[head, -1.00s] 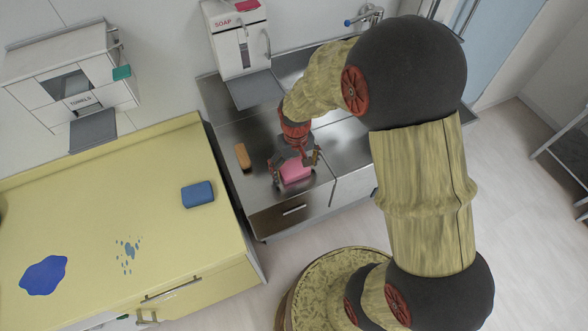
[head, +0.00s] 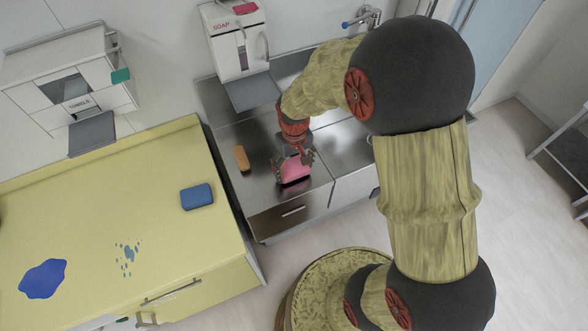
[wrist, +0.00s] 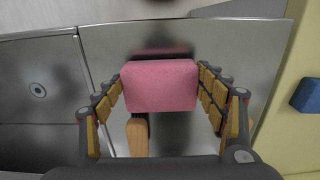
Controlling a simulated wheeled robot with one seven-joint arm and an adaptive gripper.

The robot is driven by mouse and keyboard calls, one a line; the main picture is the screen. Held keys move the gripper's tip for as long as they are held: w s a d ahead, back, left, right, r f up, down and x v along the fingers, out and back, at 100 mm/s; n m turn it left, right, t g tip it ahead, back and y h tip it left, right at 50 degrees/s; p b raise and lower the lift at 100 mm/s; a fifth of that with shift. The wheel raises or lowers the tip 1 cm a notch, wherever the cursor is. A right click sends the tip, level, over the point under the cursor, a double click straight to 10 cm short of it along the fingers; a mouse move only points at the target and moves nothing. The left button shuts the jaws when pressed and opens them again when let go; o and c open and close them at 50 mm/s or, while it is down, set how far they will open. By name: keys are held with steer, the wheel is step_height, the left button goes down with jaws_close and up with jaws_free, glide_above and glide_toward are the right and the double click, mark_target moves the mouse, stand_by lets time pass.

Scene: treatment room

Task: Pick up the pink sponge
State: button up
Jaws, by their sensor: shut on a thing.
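The pink sponge (head: 295,170) is over the steel counter, near its front edge. My gripper (head: 292,164) is shut on it, with one finger on each side. In the wrist view the sponge (wrist: 160,86) sits between the two padded fingers of my gripper (wrist: 161,78). A dark patch shows on the steel just below it in the head view, and it looks slightly clear of the counter.
A soap dispenser (head: 238,50) stands behind. A blue sponge (head: 197,196), a blue puddle (head: 43,279) and droplets are on the yellow counter (head: 110,190). A tap (head: 360,18) is at the back.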

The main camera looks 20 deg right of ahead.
steer(key=s+r+p, duration=0.2)
steer(key=s+r, duration=0.9)
steer(key=s, duration=0.3)
steer(key=shift+r+p, duration=0.15)
steer(key=shift+p, duration=0.25)
steer(key=shift+o, duration=1.2)
steer(key=c, duration=0.5)
steer(key=shift+a, duration=0.1)
